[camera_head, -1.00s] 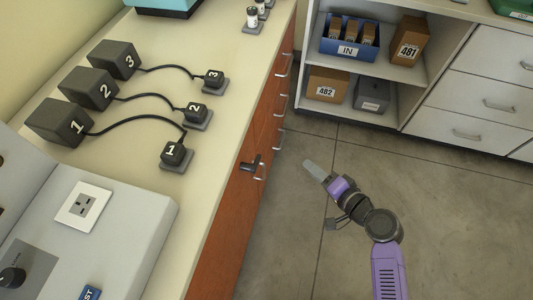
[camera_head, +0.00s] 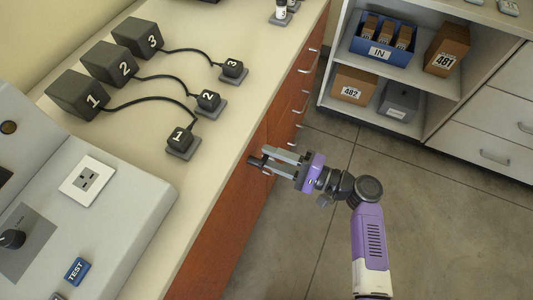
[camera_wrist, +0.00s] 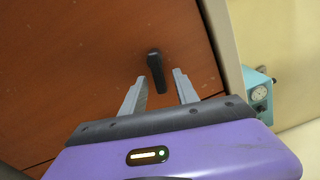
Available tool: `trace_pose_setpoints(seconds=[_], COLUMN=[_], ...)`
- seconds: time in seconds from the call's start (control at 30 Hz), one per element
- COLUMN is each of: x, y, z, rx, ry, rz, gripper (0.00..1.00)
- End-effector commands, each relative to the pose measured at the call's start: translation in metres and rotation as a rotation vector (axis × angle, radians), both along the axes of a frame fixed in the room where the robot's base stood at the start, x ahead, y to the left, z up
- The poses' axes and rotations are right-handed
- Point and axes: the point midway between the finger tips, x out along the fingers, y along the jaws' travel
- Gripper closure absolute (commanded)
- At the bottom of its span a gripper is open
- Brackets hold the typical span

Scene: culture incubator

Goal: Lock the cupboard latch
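The cupboard latch is a small black handle (camera_wrist: 156,72) on the reddish-brown wooden cupboard front (camera_wrist: 85,70). In the wrist view it stands roughly upright, slightly tilted, just beyond and between my fingertips. In the head view the latch (camera_head: 256,161) shows at the cupboard front near my fingers. My gripper (camera_head: 281,160) is purple and grey, and its two fingers are spread apart. In the wrist view my gripper (camera_wrist: 158,85) is open, with a gap on both sides of the latch. I cannot tell whether the fingers reach around it in depth.
A beige countertop (camera_head: 215,150) runs above the cupboard, with numbered black boxes (camera_head: 78,95) cabled to small plugs. Metal drawer handles (camera_head: 297,125) stick out near the latch. An open shelf (camera_head: 430,85) stands at the back right. The grey floor (camera_head: 440,200) is clear.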

Motion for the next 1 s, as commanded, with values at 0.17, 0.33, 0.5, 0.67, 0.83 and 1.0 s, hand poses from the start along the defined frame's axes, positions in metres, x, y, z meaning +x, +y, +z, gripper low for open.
trace_pose_setpoints(seconds=[0.17,0.33,0.5,0.67,0.83,1.0], x=[0.0047,0.0057,0.0057,0.0056,0.0056,0.0065], y=[0.0132,0.0153,0.0151,0.015,0.0148,0.0141], z=[-0.0002,-0.0004,-0.0003,-0.0003,-0.0007,-0.002], rx=[-0.001,-0.001,-0.002,-0.002,-0.002,-0.035], ry=[0.0,0.001,0.0,0.0,-0.002,-0.096], rz=[0.0,-0.002,-0.002,-0.002,-0.002,-0.003], gripper=[0.64,0.64,0.72,1.0,1.0,1.0])
